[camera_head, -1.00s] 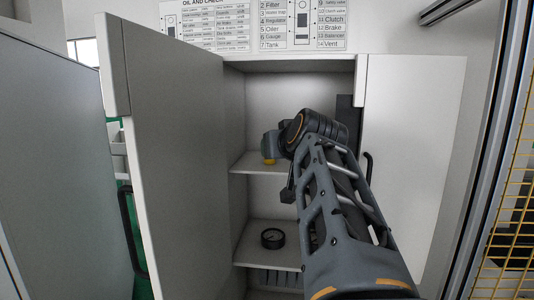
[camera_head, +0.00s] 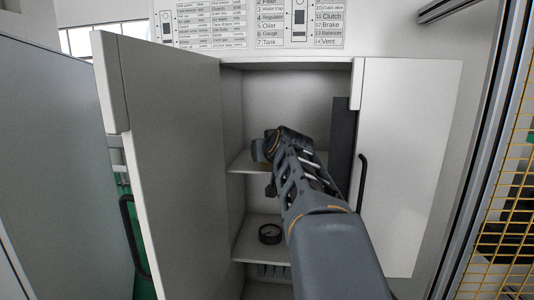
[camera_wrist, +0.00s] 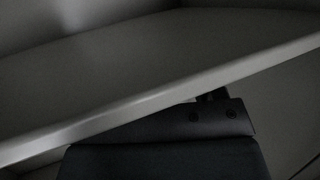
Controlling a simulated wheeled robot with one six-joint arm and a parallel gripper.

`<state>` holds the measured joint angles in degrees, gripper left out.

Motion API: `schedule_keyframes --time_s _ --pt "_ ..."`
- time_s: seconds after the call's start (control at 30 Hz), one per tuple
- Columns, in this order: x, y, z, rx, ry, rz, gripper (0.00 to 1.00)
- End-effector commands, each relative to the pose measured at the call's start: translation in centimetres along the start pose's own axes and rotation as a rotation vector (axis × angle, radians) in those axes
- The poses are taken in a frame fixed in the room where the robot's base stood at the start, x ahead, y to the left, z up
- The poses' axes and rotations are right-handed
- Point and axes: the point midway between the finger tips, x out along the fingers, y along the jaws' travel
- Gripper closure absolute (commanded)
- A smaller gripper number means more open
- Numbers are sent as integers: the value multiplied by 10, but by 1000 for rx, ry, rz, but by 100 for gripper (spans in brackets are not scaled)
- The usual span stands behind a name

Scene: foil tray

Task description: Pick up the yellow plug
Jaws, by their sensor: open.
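I cannot make out the yellow plug in either view now; my arm covers part of the upper shelf (camera_head: 240,164) of the open cabinet. My gripper (camera_head: 258,151) is at that shelf, inside the cabinet, mostly hidden by my wrist and arm. In the wrist view the dark gripper body (camera_wrist: 180,128) lies close to a pale shelf edge (camera_wrist: 150,104), and the fingertips are hidden. Nothing shows in the gripper.
A round black gauge (camera_head: 270,234) stands on the lower shelf (camera_head: 245,250). The left cabinet door (camera_head: 180,160) and right door (camera_head: 410,160) stand open beside my arm. A labelled chart (camera_head: 210,25) hangs above the cabinet.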

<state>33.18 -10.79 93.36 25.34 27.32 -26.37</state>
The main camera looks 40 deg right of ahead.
Motion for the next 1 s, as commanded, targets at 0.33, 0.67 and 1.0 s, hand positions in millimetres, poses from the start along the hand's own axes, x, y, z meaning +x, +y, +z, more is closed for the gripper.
schedule_keyframes --time_s 0.33,0.67,1.0 --pt "0 0 0 0 1 0 55" --pt "0 0 0 0 1 0 86" --pt "-1 0 -2 -1 1 0 91"
